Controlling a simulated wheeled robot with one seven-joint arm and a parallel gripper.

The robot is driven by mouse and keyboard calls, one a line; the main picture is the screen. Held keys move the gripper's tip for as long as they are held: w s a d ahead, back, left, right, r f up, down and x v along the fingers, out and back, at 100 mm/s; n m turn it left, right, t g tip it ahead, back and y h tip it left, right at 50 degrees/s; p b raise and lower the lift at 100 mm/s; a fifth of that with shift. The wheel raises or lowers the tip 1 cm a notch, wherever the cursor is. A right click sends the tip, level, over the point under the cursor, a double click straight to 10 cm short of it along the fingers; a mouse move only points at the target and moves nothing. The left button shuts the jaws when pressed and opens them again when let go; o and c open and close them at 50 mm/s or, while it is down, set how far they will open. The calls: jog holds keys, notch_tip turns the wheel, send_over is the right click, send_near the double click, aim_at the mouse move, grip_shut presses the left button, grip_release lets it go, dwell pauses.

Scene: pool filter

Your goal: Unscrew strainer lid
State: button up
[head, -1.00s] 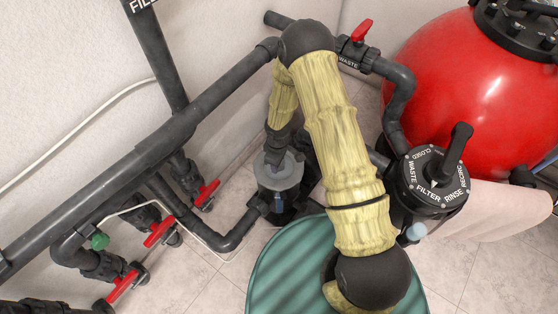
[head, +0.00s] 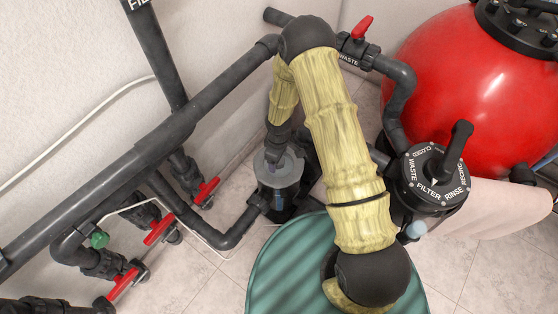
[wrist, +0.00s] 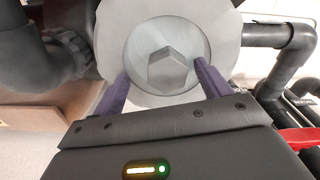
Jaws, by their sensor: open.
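The strainer lid (head: 288,174) is a grey disc on top of the dark strainer housing on the floor, between my arm and the wall pipes. In the wrist view the lid (wrist: 225,28) fills the top middle, with a round recess and a raised angular grey knob (wrist: 170,68) at its centre. My gripper (wrist: 161,70) is open, with one purple finger on each side of the knob. There is a visible gap between the knob and each finger, and I cannot tell the finger depth. In the head view my gripper (head: 276,158) is right over the lid, partly hidden.
Dark pipes (head: 215,90) with red valve handles (head: 160,229) run along the left and wall side. A multiport valve (head: 434,180) and the red filter tank (head: 450,80) stand at right. A ribbed green surface (head: 285,270) lies below my arm.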

jog(key=shift+s+a+r+g+p, duration=0.1)
jog(key=shift+s+r+g+p, duration=0.05)
jog(key=shift+s+p, duration=0.25)
jog(key=shift+s+a+r+g+p, duration=0.15)
jog(key=shift+s+p, duration=0.1)
jog(key=shift+s, duration=0.2)
jog(key=r, duration=0.1)
jog(key=p, duration=0.1)
jog(key=r+p, duration=0.1)
jog(key=shift+w+d+r, duration=0.25)
jog(key=shift+r, duration=0.1)
jog(key=shift+w+m, duration=0.1)
jog(key=shift+m, duration=0.2)
jog(key=shift+f, duration=0.15)
